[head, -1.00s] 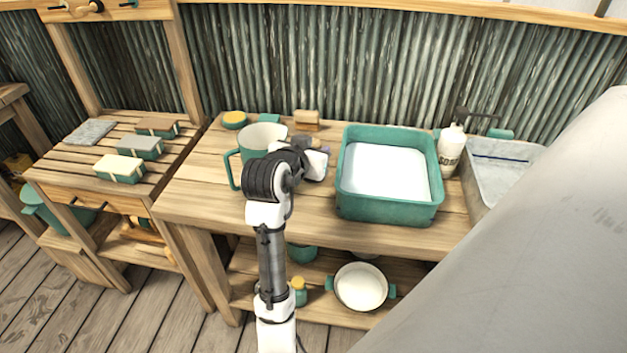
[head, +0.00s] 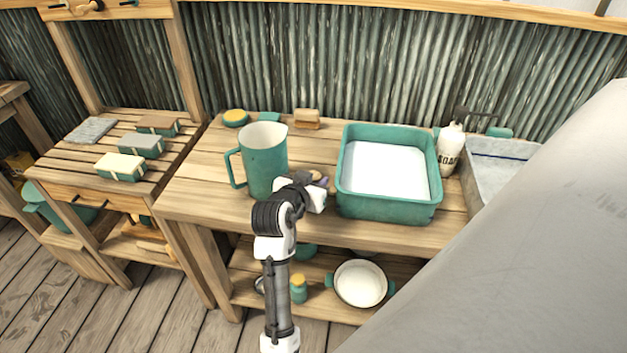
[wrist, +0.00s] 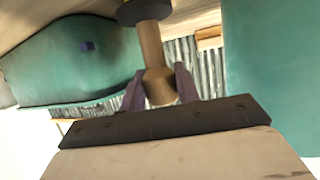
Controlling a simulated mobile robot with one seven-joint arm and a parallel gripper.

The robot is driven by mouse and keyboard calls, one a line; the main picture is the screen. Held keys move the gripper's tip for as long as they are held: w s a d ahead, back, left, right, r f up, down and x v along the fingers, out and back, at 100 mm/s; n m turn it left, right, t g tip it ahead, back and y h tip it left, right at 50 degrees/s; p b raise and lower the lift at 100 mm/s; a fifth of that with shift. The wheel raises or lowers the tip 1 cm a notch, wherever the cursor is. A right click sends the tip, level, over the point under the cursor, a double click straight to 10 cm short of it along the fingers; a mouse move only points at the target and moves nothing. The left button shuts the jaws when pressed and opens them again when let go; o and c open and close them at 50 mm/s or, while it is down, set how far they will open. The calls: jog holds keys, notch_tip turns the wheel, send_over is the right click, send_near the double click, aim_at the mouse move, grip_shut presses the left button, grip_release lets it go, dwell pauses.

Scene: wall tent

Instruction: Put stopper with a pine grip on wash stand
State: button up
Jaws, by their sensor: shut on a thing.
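My gripper (head: 318,180) is over the wooden wash stand (head: 205,190), between the teal jug (head: 264,165) and the teal basin (head: 390,205). In the wrist view my gripper (wrist: 160,88) is shut on the stopper's pale pine grip (wrist: 153,55). The stopper's dark disc (wrist: 143,10) is at the far end of the grip, partly cut off by the frame's top edge. The wrist picture looks upside down, with the disc towards the stand top. I cannot tell whether the disc touches the wood. In the head view the stopper is mostly hidden by my gripper.
A soap bottle (head: 452,150) and grey sink (head: 500,165) stand right of the basin. A wooden block (head: 307,119) and a yellow-topped tin (head: 235,118) are at the back. A lower shelf holds a white pan (head: 360,285). The front left of the stand top is clear.

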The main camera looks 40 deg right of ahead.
jog(key=o, duration=1)
jog(key=shift+f, duration=0.15)
jog(key=shift+r, duration=0.3)
jog(key=shift+s+a, duration=0.15)
jog(key=shift+a, duration=0.2)
jog(key=b+v, duration=0.1)
jog(key=v, duration=1)
jog(key=shift+b, duration=0.4)
jog(key=shift+a, duration=0.1)
